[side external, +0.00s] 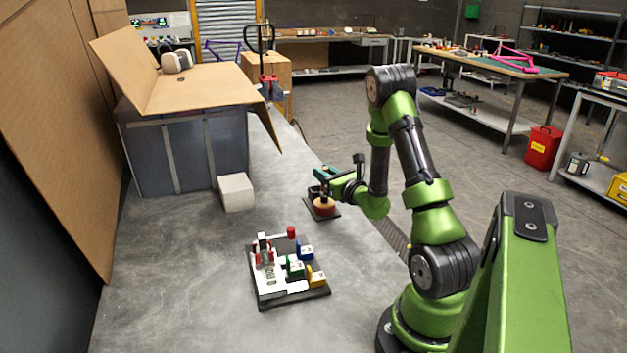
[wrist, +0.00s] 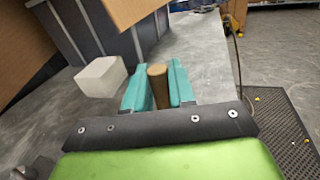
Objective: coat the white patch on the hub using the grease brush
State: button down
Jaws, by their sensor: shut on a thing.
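Just below the gripper, a round tan-and-red object (side external: 324,207) sits on a small dark plate (side external: 333,215). I cannot tell whether it is part of the brush or stands apart. I cannot identify the hub or its white patch for certain.
A dark board (side external: 294,301) with white, red, green, blue and yellow parts lies nearer the camera. A white block (side external: 236,192) stands to the left and shows in the wrist view (wrist: 101,77). A large open box (side external: 190,150) is behind it.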

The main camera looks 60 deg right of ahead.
jog(key=shift+f, duration=0.35)
dwell(0.9)
jog(key=shift+r, duration=0.1)
jog(key=shift+r, duration=3.55)
jog(key=w+a+r+n+t+y, duration=0.2)
jog(key=w+a+r+y, duration=0.1)
jog(key=w+a+r, duration=0.3)
jog(key=a+r+n+y, duration=0.2)
jog(key=a+y, duration=0.1)
jog(key=a, duration=0.6)
jog(key=w+a+r+n+y, duration=0.1)
jog(key=a+r+n+y, duration=0.1)
jog(key=a, duration=0.7)
jog(key=a+r+n+y, duration=0.3)
jog(key=a+r+y, duration=0.1)
jog(key=a, duration=0.5)
jog(key=shift+w+a+r+g+y, duration=0.15)
jog(key=shift+w+r+g+y, duration=0.2)
jog(key=shift+y, duration=0.45)
